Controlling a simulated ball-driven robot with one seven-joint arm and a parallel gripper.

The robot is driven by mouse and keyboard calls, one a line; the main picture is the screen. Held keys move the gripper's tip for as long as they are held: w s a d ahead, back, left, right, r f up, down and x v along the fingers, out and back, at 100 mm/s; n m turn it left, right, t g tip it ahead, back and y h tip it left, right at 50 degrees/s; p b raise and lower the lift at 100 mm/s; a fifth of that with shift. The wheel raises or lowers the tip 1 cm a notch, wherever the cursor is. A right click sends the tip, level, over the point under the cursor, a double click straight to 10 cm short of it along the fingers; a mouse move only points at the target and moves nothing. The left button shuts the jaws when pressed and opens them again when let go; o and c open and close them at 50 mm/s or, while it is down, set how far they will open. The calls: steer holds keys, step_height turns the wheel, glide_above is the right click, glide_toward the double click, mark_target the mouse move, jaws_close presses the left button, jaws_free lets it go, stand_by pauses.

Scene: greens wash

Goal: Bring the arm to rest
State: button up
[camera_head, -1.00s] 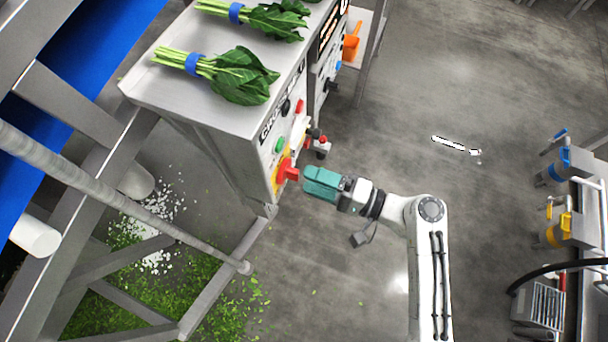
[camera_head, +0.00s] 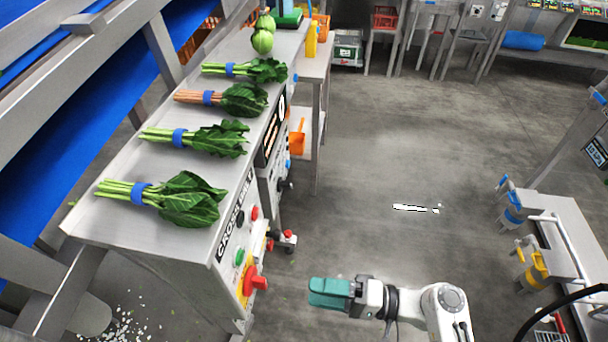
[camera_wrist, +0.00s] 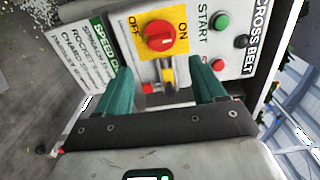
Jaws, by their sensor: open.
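My gripper (camera_head: 318,292) is at the bottom middle of the head view, to the right of the control panel and apart from it. Its teal fingers also show in the wrist view (camera_wrist: 162,88), spread open with nothing between them. Beyond them is the panel, with a red rotary switch (camera_wrist: 159,35) on a yellow plate marked OFF and ON. The red switch also shows in the head view (camera_head: 255,281), at the panel's lower end. A green START button (camera_wrist: 221,21) and a red button (camera_wrist: 218,64) are beside it.
Bunches of greens (camera_head: 190,200) with blue bands lie on the steel counter (camera_head: 110,222) at left. A bench (camera_head: 560,240) with blue and yellow handled items stands at right. The floor (camera_head: 390,150) between them is mostly clear.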

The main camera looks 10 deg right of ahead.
steer(key=s+d+f+n+g+h, duration=0.3)
steer(key=s+d+f+g+h, duration=0.1)
steer(key=s+d+f+h, duration=0.4)
steer(key=s+d+r+g+h, duration=0.1)
steer(key=s+d+r+h, duration=0.1)
steer(key=s+d+h, duration=0.6)
steer(key=d+h, duration=0.1)
steer(key=d, duration=0.1)
steer(key=shift+s+d+n, duration=0.35)
steer(key=shift+n, duration=0.05)
